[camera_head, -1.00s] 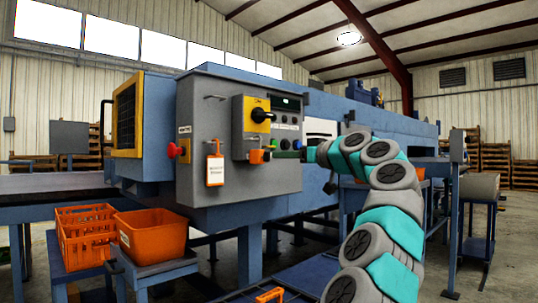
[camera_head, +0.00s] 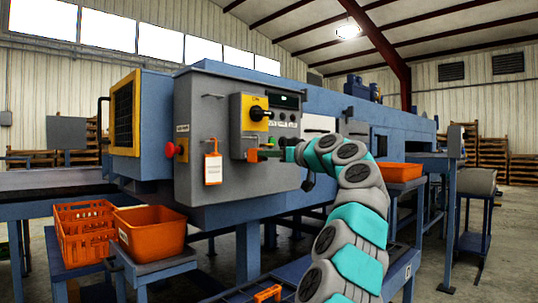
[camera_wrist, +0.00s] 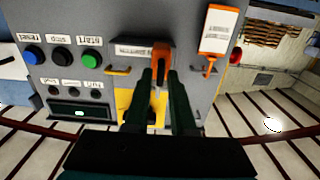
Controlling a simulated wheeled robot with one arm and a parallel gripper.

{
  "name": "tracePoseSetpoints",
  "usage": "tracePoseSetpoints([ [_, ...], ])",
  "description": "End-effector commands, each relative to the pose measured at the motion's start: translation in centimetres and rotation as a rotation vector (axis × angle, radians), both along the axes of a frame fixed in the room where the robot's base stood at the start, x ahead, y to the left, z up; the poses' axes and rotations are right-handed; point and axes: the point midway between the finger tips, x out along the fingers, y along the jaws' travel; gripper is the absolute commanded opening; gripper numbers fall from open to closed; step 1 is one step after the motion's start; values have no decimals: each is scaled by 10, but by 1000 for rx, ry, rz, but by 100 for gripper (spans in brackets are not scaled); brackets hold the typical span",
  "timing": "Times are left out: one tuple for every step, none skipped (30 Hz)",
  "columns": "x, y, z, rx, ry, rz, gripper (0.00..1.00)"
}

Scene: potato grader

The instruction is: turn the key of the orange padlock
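The orange padlock (camera_head: 252,155) hangs at the lower edge of the yellow switch plate on the grey control panel. In the wrist view the orange padlock (camera_wrist: 161,52) lies just beyond the fingertips, with a small grey part below it in the gap. My gripper (camera_head: 268,154) reaches in from the right, its dark fingers close to the padlock. In the wrist view my gripper (camera_wrist: 160,78) looks open, one fingertip on either side of the gap. The key is not clearly visible, and I cannot tell whether the fingers touch anything.
An orange-and-white tag (camera_head: 213,167) hangs left of the padlock. A black rotary switch (camera_head: 259,113) is above it, and a red knob (camera_head: 171,150) sits on the panel's left side. Start, stop and reset buttons (camera_wrist: 92,60) are near the gripper. Orange crates (camera_head: 150,232) stand below.

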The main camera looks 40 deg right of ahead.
Motion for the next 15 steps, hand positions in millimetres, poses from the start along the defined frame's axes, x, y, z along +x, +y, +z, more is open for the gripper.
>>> tracePoseSetpoints([
  [0, 0, 0, 0, 0, 0, 16],
  [0, 0, 0, 0, 0, 0, 13],
  [0, 0, 0, 0, 0, 0, 9],
  [0, 0, 0, 0, 0, 0, 5],
  [0, 0, 0, 0, 0, 0, 2],
  [0, 0, 0, 0, 0, 0, 0],
  [0, 0, 0, 0, 0, 0, 0],
  [0, 0, 0, 0, 0, 0, 0],
  [0, 0, 0, 0, 0, 0, 0],
  [0, 0, 0, 0, 0, 0, 0],
  [0, 0, 0, 0, 0, 0, 0],
  [0, 0, 0, 0, 0, 0, 0],
  [0, 0, 0, 0, 0, 0, 0],
  [0, 0, 0, 0, 0, 0, 0],
  [0, 0, 0, 0, 0, 0, 0],
])
